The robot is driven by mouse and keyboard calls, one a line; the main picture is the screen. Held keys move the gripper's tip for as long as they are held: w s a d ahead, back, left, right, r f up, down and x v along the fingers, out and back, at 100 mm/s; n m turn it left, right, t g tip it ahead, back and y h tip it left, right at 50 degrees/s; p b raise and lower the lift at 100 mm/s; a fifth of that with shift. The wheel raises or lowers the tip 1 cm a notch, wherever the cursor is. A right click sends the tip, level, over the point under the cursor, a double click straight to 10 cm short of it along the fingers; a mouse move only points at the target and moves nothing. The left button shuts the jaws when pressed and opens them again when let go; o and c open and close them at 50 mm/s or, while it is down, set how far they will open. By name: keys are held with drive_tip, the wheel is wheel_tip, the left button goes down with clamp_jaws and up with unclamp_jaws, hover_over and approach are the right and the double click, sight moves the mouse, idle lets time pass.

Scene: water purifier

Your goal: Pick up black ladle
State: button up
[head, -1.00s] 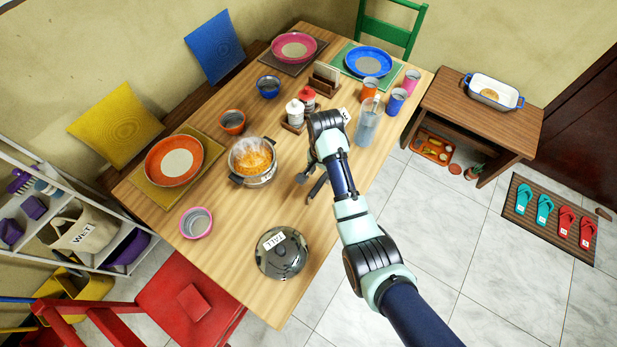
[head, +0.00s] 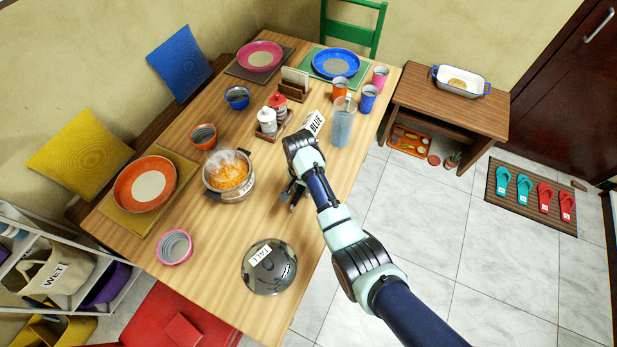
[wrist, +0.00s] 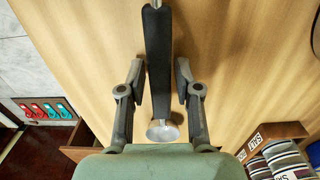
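The black ladle shows in the wrist view, with its long black handle (wrist: 158,60) running up between my fingers. A small round silvery end (wrist: 163,131) shows at the bottom of the wrist view, near the palm. My gripper (wrist: 160,78) is open, with one finger on each side of the handle and a narrow gap at each side. In the head view my gripper (head: 292,196) points down over the table, right of the steaming pot. The ladle is hidden or too small to tell there.
The pot of orange food (head: 229,177) stands left of my gripper on the wooden table (head: 215,255). A glass lid labelled TALL (head: 269,267) lies in front. A condiment rack (head: 272,125), a BLUE label (head: 314,122) and a clear pitcher (head: 342,125) are behind my wrist.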

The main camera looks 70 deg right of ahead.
clamp_jaws()
drive_tip(key=shift+r, duration=0.1)
wheel_tip(320, 180, up, 20)
drive_tip(key=p, duration=0.9)
drive_tip(key=shift+p, duration=0.35)
